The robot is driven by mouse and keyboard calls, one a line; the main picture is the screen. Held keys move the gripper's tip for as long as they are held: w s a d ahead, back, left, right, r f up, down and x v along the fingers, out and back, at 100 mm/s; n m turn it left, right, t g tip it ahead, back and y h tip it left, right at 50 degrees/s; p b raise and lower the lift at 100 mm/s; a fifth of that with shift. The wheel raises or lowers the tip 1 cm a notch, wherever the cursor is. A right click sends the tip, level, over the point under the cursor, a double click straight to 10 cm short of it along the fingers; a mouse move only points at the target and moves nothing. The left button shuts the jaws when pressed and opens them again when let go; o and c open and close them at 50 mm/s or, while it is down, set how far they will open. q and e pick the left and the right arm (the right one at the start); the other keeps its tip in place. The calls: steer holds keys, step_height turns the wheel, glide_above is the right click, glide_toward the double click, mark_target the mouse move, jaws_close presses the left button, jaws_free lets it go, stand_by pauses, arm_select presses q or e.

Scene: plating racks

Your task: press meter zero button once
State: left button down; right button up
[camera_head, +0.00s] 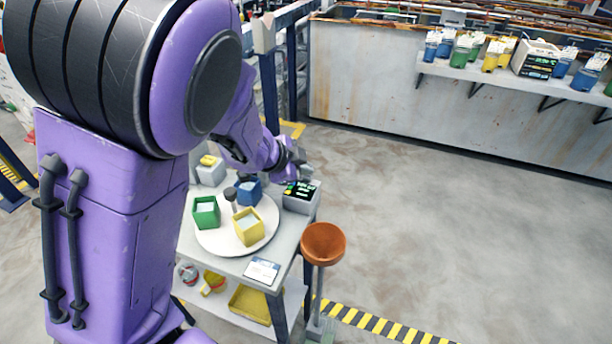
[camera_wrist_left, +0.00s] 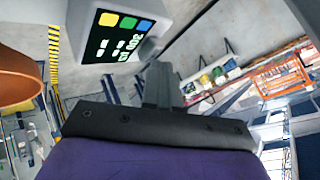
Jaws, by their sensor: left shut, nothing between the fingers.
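The meter (camera_head: 297,197) is a grey box with a dark display on the right back corner of the cart. In the left wrist view the meter (camera_wrist_left: 118,35) shows a black panel with yellow, green and blue buttons above bright readouts. No label tells me which button is zero. My left gripper (camera_head: 304,171) is at the meter's back edge, just above it in the picture. In the left wrist view its closed fingers (camera_wrist_left: 158,84) are empty and lie beside the panel's lower right. I cannot tell whether they touch the meter. My right gripper is out of view.
A round white tray (camera_head: 212,239) holds green (camera_head: 206,212), yellow (camera_head: 248,226) and blue (camera_head: 249,191) containers left of the meter. A card (camera_head: 262,271) lies at the cart's front. Open floor lies to the right.

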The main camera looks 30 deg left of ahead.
arm_select(q)
steer(key=shift+f, duration=0.4)
steer(key=shift+r, duration=0.1)
stand_by(0.4)
steer(key=shift+r+p, duration=0.9)
steer(key=shift+p, duration=0.1)
step_height(320, 180, up, 5)
steer(key=p, duration=0.6)
stand_by(0.4)
